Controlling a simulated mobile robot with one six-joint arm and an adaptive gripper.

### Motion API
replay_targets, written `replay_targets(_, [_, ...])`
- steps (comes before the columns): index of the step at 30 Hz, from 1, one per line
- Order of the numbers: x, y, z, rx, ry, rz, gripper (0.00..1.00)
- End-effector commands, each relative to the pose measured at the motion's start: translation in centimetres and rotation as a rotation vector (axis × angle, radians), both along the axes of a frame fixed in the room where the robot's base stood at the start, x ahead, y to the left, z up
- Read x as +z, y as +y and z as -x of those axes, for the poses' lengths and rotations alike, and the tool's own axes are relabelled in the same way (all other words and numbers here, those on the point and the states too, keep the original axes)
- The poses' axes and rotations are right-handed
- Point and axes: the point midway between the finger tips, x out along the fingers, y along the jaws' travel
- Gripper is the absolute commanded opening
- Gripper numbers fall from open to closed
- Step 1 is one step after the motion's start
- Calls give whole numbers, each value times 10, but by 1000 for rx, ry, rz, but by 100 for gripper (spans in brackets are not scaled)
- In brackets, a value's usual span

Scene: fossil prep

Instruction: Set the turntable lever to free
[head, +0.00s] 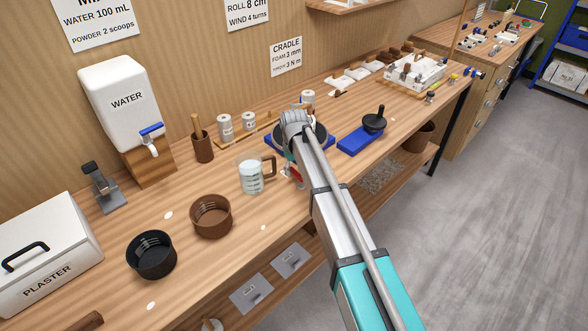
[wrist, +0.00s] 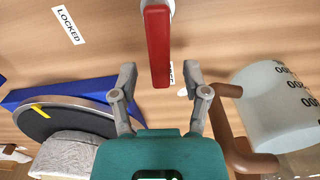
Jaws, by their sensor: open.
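The red lever (wrist: 158,48) runs down the middle of the wrist view from a pale pivot at the top edge. Its free end lies between the fingertips of my gripper (wrist: 159,76), which is open with a gap on both sides. A "LOCKED" label (wrist: 68,25) lies left of the lever. A second label (wrist: 171,70) is mostly hidden behind the lever's end and cannot be read. The turntable (wrist: 62,119), a dark disc with a yellow mark on a blue base, is left of my gripper. In the head view the red lever (head: 295,172) shows small beside my arm.
A measuring jug (wrist: 280,100) with a brown handle stands close right of my gripper; the jug (head: 250,175) also shows in the head view.

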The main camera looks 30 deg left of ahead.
Motion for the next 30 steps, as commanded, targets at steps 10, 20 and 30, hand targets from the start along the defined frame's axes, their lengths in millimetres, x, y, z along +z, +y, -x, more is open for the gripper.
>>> replay_targets(10, [0,0,0,0,0,0,2])
replay_targets(20, [0,0,1,28,0,0,0])
replay_targets(30, [0,2,5,126,0,0,0])
